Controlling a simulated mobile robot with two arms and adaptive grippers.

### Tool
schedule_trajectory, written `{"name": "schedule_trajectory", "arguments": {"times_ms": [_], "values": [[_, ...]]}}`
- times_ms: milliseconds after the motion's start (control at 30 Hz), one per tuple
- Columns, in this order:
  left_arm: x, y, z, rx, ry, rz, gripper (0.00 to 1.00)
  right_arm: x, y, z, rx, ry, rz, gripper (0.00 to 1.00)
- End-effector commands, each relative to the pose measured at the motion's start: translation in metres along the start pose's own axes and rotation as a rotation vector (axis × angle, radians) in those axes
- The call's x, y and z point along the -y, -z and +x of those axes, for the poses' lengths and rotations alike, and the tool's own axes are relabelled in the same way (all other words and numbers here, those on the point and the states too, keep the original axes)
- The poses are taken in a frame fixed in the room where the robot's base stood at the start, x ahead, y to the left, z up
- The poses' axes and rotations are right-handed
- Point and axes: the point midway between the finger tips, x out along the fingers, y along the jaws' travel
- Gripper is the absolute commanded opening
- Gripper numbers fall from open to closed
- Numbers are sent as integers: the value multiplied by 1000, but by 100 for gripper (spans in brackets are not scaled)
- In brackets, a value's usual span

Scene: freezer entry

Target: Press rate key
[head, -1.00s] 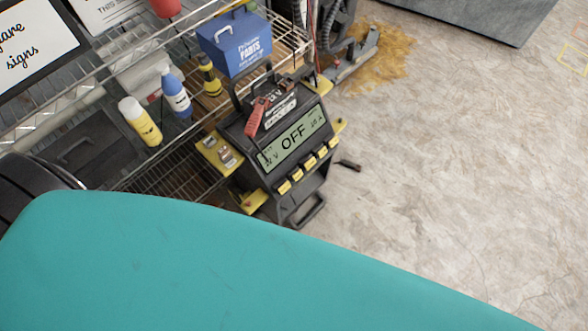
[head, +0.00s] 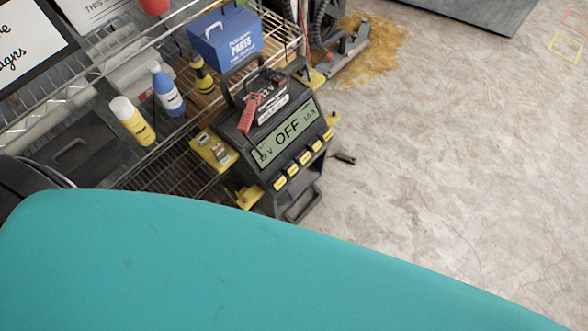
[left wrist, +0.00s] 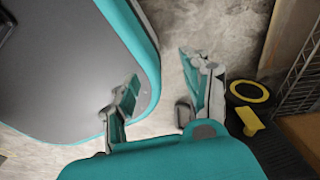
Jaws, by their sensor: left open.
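A black battery charger (head: 262,185) with yellow corner parts stands beside the wire shelving in the head view. Its screen (head: 287,132) reads OFF, with small figures in V and A at its sides. A row of several yellow keys (head: 304,158) runs below the screen; their labels are too small to read. A red clamp (head: 250,112) rests on top of the charger. My left gripper (left wrist: 158,98) is open and empty in the left wrist view, its fingers spread above the floor. Neither gripper shows in the head view, and my right gripper is not seen.
The wire shelving (head: 100,75) holds a blue parts box (head: 228,42), a yellow bottle (head: 132,120) and a blue bottle (head: 168,92). Bare floor (head: 450,170) lies right of the charger. A yellow ring (left wrist: 249,91) is right of my gripper in the left wrist view.

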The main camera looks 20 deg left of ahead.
Motion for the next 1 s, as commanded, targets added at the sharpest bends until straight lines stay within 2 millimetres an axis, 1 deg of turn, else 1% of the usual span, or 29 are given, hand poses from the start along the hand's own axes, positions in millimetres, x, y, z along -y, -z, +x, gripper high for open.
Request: {"name": "schedule_trajectory", "arguments": {"times_ms": [133,167,500,533,1000], "values": [[0,0,0,0,0,0,49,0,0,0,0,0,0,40],[0,0,0,1,0,0,47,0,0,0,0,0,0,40],[0,0,0,1,0,0,3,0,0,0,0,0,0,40],[0,-1,0,1,0,0,0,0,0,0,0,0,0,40],[0,-1,0,1,0,0,0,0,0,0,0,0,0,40]]}}
